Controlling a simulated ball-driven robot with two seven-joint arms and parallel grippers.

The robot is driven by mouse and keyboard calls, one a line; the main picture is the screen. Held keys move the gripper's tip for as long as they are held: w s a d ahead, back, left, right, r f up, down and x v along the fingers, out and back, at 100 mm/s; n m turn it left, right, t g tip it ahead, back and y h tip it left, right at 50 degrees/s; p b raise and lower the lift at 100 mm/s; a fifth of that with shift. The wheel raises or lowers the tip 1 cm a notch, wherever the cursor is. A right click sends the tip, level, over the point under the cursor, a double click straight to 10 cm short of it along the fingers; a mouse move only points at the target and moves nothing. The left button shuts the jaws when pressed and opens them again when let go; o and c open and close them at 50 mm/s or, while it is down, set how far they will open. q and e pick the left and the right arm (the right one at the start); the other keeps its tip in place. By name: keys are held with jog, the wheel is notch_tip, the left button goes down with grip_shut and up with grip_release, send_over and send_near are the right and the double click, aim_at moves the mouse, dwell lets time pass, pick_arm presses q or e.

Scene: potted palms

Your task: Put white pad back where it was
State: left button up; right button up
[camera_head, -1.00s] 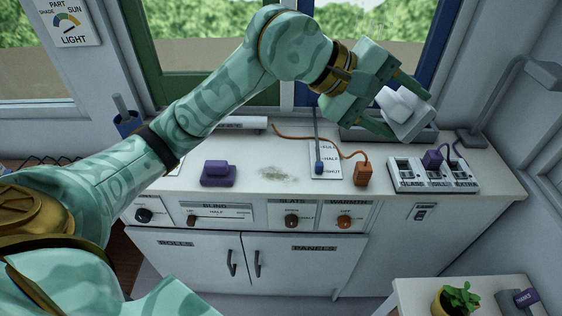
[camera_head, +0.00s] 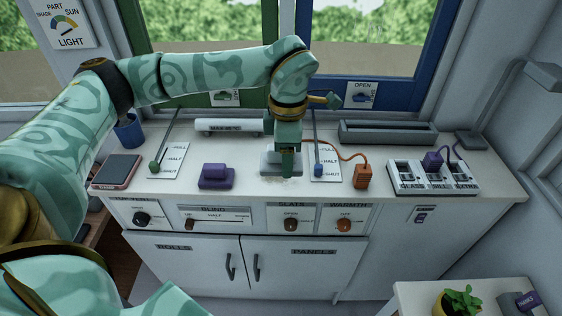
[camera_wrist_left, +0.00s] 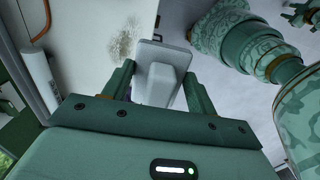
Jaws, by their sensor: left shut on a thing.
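The white pad (camera_head: 267,164), a pale block on a flat plate, is between the fingers of my left gripper (camera_head: 288,172), which is shut on it. The wrist view shows the pad (camera_wrist_left: 162,68) gripped between two green fingers. The gripper points down over the middle of the white counter, and hides part of the pad in the head view. A greyish dusty patch (camera_wrist_left: 124,38) on the counter shows beside the pad in the wrist view. I cannot tell whether the pad touches the counter. My right gripper is not clearly in view.
A purple block (camera_head: 216,175) stands left of the pad. A white roll (camera_head: 228,126) lies behind, and a grey tray (camera_head: 388,132) is at back right.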

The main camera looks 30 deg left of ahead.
pick_arm(q)
jog(key=w+a+f+b, duration=0.1)
jog(key=w+a+f, duration=0.1)
jog(key=w+f, duration=0.1)
jog(key=w+a+f+b, duration=0.1)
jog(key=w+a+f, duration=0.1)
jog(key=w+f, duration=0.1)
jog(key=w+a+f, duration=0.3)
jog(key=w, duration=0.1)
jog(key=shift+w+f+b, duration=0.1)
jog(key=shift+w+b, duration=0.1)
jog(key=shift+b, duration=0.2)
jog(key=shift+w+a+f, duration=0.15)
jog(key=shift+w+f, duration=0.05)
jog(key=shift+f, duration=0.1)
notch_tip(320, 180, down, 3)
jog(key=shift+b, duration=0.45)
jog(key=o, duration=0.9)
jog(key=shift+r, duration=0.1)
notch_tip(320, 180, up, 12)
jog(key=shift+p, duration=1.25)
